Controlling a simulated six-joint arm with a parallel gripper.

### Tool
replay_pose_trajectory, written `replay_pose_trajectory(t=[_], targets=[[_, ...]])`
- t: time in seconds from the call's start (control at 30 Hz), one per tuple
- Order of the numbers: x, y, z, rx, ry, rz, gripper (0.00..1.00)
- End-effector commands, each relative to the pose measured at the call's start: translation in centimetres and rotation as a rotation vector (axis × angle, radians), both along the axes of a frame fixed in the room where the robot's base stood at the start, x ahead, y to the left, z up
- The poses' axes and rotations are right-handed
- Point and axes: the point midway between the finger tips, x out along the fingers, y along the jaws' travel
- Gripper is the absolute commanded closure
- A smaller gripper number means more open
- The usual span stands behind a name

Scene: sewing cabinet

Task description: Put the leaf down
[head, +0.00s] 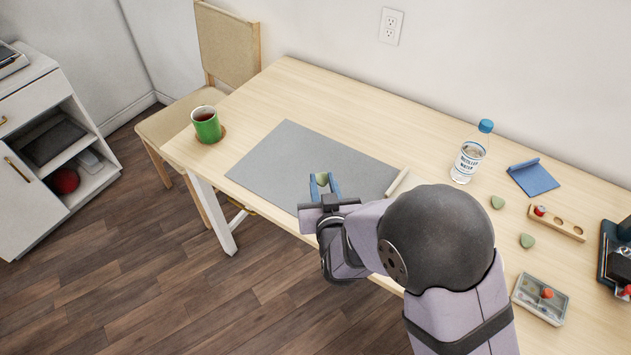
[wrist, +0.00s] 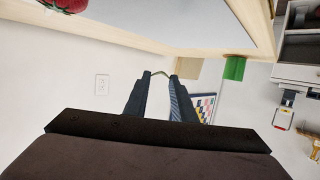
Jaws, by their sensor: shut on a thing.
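My gripper (head: 321,182) is over the front edge of a grey mat (head: 285,150) on the table. Its blue fingers are shut on a small green leaf (head: 322,178). In the wrist view, the leaf (wrist: 161,73) shows as a thin greenish edge between the fingertips of my gripper (wrist: 160,75). It looks held above the mat, though the exact gap cannot be told. Two similar green leaves lie apart on the bare table to the right, one (head: 497,202) near the bottle and one (head: 527,241) nearer the front.
A green mug (head: 207,126) stands on a coaster at the left. A wooden stick (head: 397,182) lies at the mat's right end. Much of the mat is clear.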

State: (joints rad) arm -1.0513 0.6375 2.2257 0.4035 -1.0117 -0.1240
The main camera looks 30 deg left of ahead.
Motion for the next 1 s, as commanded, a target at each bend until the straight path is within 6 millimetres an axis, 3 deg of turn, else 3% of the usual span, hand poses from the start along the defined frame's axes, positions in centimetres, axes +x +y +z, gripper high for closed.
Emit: replay_pose_trajectory(t=[0.33, 0.73, 1.0], targets=[[0.0, 0.0, -4.5, -0.004, 0.002, 0.000, 0.97], [0.0, 0.0, -6.0, -0.002, 0.001, -0.001, 0.97], [0.0, 0.0, -8.9, -0.003, 0.001, -0.002, 0.97]])
